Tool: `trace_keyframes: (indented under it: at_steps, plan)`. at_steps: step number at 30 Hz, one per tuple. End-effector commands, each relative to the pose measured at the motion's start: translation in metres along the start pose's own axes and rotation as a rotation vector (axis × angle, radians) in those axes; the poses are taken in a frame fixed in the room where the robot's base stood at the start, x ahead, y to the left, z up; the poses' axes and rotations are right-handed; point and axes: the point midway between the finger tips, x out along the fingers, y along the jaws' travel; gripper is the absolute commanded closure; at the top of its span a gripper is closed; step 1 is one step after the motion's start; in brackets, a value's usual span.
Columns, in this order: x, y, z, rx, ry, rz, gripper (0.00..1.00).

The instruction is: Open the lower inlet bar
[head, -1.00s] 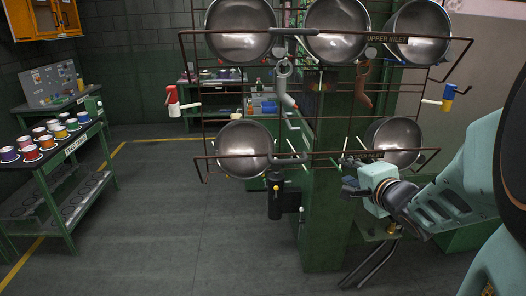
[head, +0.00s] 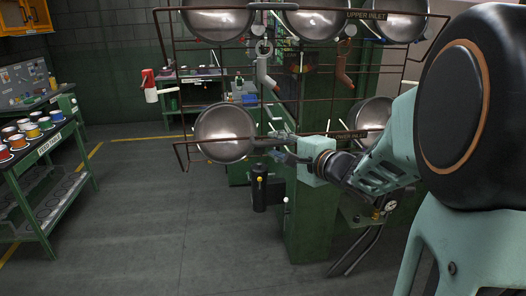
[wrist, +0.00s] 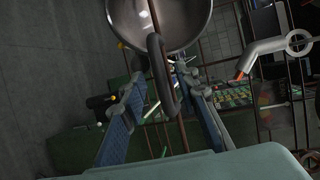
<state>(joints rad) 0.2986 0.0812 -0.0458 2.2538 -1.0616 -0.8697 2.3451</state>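The lower inlet bar (head: 208,141) is a thin brown rod frame with a "LOWER INLET" label (head: 352,134). A steel pot (head: 224,131) hangs at its left, with its handle pointing right; another pot (head: 373,114) hangs at its right, partly hidden by my arm. My gripper (head: 283,156) is just below the bar, by the left pot's handle. In the wrist view my gripper (wrist: 160,92) is open, with blue-padded fingers apart on either side of the brown bar (wrist: 180,135) and the pot's looped handle (wrist: 158,62). I cannot tell whether a finger touches either.
The upper inlet bar (head: 162,49) with several pots is above. Grey hooked pipes (head: 264,72) hang behind. A green post (head: 308,215) stands below my gripper. A green rack (head: 48,146) with cups is at the left. The floor between is clear.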

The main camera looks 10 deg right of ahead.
Motion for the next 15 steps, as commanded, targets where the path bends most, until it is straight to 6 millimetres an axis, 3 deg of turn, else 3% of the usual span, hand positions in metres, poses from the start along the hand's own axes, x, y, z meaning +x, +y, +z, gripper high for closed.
trace_keyframes:
  at_steps: [6, 15]
  plan:
    - [0.022, 0.002, 0.000, 0.000, 0.000, 0.000, 0.71]
    - [0.026, 0.000, 0.000, 0.001, 0.001, 0.000, 0.71]
